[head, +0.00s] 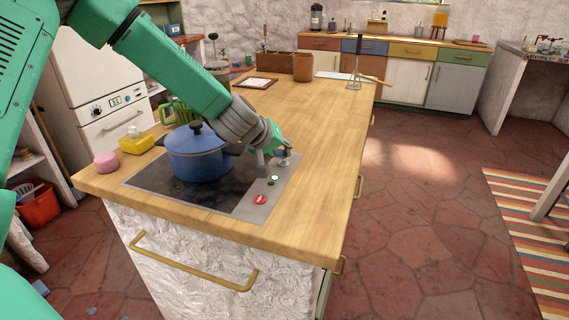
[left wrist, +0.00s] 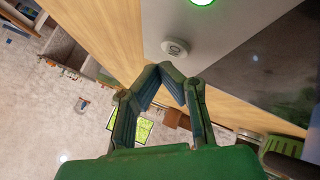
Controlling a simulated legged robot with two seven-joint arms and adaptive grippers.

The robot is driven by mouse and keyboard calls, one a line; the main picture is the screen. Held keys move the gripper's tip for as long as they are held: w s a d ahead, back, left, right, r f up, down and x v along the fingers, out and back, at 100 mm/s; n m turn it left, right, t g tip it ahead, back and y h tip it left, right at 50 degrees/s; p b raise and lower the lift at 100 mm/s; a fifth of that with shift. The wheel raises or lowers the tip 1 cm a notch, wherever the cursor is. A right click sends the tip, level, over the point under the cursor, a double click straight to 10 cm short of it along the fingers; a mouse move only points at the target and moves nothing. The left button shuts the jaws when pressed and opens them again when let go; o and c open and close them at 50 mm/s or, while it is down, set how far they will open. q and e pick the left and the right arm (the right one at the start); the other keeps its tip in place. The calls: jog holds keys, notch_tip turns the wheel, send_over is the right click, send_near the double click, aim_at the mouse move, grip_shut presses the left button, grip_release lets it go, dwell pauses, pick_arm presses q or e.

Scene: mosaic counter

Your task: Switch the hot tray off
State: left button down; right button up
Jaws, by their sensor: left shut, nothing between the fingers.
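The hot tray (head: 208,198) is a dark glass plate set in the wooden counter, with a grey control strip (head: 250,206) along its right side. The strip carries a red button (head: 260,199), a small lit green spot (head: 273,180) and a pale round knob (head: 283,162). My left gripper (head: 266,167) is over the strip near the knob, shut and empty. In the left wrist view its fingertips (left wrist: 172,68) meet just below a pale round control (left wrist: 175,48), apparently close to it. A green light (left wrist: 202,2) glows at the top edge there. My right gripper is out of view.
A blue lidded pot (head: 197,155) stands on the glass, close to my left arm. A yellow dish (head: 136,143) and a pink item (head: 106,162) are at its left. The counter right of the strip is clear. A metal stand (head: 354,75) is farther back.

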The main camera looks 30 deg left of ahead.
aim_at(283, 163)
pick_arm(q)
jog(key=shift+a, duration=0.15)
jog(key=shift+f, duration=0.15)
jog(key=shift+d+f, duration=0.2)
jog(key=shift+f+b, duration=0.35)
jog(key=shift+f, duration=0.05)
dwell(0.7)
jog(key=shift+r, duration=0.15)
jog(key=shift+r+p, duration=0.7)
jog(key=shift+p, duration=0.15)
notch_tip(283, 163, up, 5)
jog(key=p, duration=0.4)
jog(key=shift+p, duration=0.35)
